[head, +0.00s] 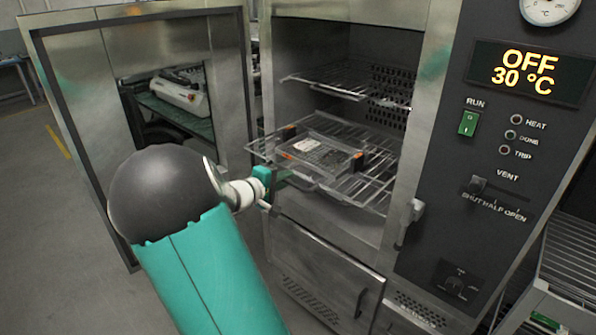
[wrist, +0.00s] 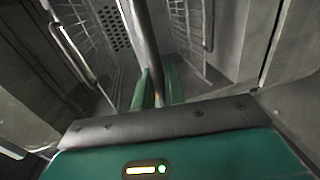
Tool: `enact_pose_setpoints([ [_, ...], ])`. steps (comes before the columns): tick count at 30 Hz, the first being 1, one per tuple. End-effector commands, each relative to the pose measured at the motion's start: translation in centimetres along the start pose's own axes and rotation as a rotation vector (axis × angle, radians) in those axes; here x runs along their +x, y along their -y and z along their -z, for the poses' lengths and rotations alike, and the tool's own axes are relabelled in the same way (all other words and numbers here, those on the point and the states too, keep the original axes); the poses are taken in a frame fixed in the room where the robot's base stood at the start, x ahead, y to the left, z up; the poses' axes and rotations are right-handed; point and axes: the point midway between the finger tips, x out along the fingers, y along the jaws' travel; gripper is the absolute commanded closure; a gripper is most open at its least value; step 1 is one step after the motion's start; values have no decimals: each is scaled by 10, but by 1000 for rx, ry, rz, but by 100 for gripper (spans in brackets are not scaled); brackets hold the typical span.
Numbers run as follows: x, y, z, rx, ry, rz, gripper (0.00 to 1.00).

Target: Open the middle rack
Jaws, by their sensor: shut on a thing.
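The middle rack (head: 375,185) is a wire shelf inside the open oven chamber, and its front edge sticks out past the chamber opening. A clear-lidded tray (head: 322,152) with dark corner blocks sits on it. My gripper (head: 286,177) is at the rack's front edge, below and in front of the tray. In the wrist view, the green fingers of my gripper (wrist: 157,88) are closed around a metal bar (wrist: 148,40), the rack's front rail. The exact contact is partly hidden in the head view by the gripper body.
An upper wire rack (head: 350,80) sits above inside the chamber. The oven door (head: 85,75) with its window stands swung open at left. A lower closed door (head: 318,275) is below. The control panel (head: 520,130) at right reads OFF, 30 °C. Floor is clear in front.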

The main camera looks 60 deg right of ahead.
Motion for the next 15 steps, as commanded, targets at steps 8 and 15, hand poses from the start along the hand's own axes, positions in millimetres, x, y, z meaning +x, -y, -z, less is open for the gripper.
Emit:
enact_pose_setpoints([
  [8, -23, 4, 1, 0, -2, -1, 100],
  [15, -25, 5, 1, 1, -1, 0, 100],
])
